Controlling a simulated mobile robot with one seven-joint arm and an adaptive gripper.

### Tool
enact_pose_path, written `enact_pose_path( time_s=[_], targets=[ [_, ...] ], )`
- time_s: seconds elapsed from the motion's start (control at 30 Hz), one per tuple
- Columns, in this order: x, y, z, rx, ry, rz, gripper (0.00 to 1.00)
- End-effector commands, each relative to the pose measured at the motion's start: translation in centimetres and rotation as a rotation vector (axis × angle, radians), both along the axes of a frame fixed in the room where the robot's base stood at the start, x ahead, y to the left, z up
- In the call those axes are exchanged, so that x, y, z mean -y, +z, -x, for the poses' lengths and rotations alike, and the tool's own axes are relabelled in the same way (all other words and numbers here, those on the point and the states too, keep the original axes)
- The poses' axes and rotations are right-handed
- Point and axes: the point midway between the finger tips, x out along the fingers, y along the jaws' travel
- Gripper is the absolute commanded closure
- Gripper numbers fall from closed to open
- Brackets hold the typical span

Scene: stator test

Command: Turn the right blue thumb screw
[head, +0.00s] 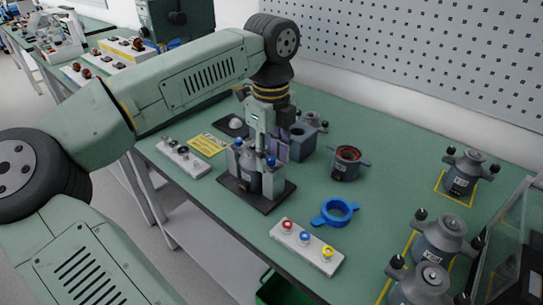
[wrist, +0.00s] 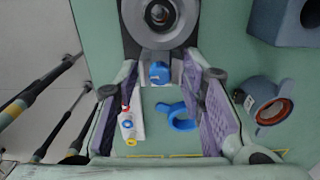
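A fixture on a black base plate (head: 228,184) holds a grey motor housing (head: 248,182) upright; the housing (wrist: 160,14) also shows at the top of the wrist view. Two blue-topped thumb screws flank the housing. The left blue thumb screw (head: 238,143) is clear of my gripper. The right blue thumb screw (head: 270,161) is just below my gripper (head: 273,148), which points down. In the wrist view, the right screw (wrist: 159,73) lies between the purple-padded fingers of my gripper (wrist: 162,66). The fingers are apart, with visible gaps on both sides of the screw.
A blue ring (head: 335,211) and a white button box (head: 306,247) lie right of the fixture. A copper-wound housing (head: 347,163) and a grey-blue block (head: 302,140) stand behind. Grey housings (head: 440,238) stand at the far right. Green table between is mostly clear.

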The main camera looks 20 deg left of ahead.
Motion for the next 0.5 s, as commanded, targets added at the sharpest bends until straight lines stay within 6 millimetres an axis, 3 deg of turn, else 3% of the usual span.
enact_pose_path(
  time_s=[0.13,0.5],
  targets=[
    [0.01,0.05,-0.01,0.0,0.0,0.0,0.65],
    [0.03,0.06,-0.01,0.0,-0.001,0.0,0.9]
  ],
)
